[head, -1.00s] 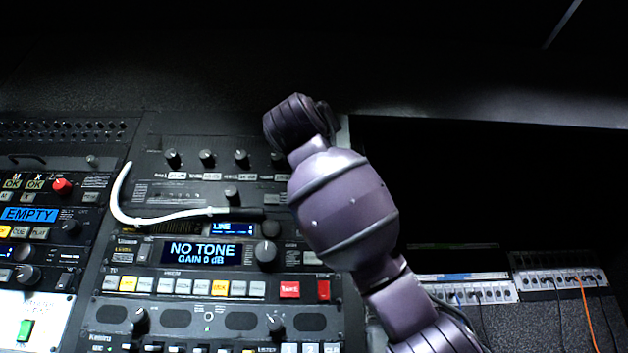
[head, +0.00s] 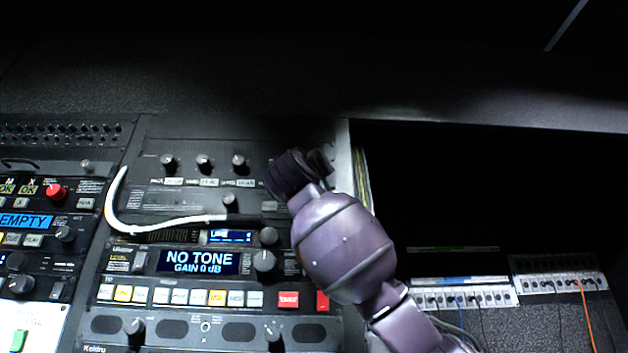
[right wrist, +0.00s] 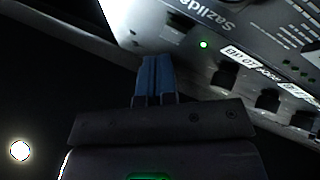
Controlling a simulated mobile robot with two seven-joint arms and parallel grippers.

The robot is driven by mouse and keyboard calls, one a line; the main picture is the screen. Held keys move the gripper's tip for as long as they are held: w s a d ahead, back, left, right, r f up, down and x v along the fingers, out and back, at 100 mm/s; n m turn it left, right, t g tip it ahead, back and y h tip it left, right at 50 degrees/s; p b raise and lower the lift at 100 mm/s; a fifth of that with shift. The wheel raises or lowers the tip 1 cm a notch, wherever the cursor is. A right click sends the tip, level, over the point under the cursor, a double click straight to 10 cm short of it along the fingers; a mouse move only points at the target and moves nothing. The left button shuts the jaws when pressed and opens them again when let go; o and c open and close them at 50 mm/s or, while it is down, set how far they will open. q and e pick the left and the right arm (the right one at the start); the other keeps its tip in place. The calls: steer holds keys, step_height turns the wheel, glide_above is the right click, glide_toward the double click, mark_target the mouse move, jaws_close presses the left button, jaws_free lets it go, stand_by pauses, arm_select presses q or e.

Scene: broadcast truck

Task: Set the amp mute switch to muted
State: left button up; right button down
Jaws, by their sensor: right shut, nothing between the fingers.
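I cannot pick out the amp mute switch for certain in either view. In the right wrist view my right gripper (right wrist: 154,62) has its blue fingers together, with nothing between them. Its tips point at the lower edge of a grey panel (right wrist: 185,30) with the lettering "Sazilde" and a lit green lamp (right wrist: 204,44); I cannot tell whether they touch it. In the head view my right arm covers the right part of the rack, and its fingers are hidden. My left gripper is not in view.
A rack panel with a "NO TONE GAIN 0 dB" display (head: 200,262) has knobs and a row of buttons. A white, curved cable-like piece (head: 150,226) crosses above it. A dark recess (head: 450,190) lies right of the rack, with patch strips (head: 465,298) below.

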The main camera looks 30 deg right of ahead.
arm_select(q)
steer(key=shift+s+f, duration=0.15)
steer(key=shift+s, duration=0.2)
arm_select(e)
steer(key=shift+w+d, duration=0.1)
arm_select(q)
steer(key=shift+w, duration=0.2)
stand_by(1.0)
arm_select(e)
steer(key=shift+w+d, duration=0.1)
steer(key=shift+w, duration=0.05)
stand_by(0.4)
steer(key=shift+w+d, duration=0.15)
steer(key=shift+w, duration=0.1)
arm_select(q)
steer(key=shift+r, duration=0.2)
arm_select(e)
steer(key=shift+w+d, duration=0.15)
steer(key=shift+w, duration=0.1)
stand_by(0.7)
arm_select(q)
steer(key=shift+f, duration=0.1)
arm_select(e)
steer(key=shift+s+f, duration=0.1)
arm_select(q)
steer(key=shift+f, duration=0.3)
arm_select(e)
steer(key=shift+s+a, duration=0.45)
steer(key=shift+s, duration=0.1)
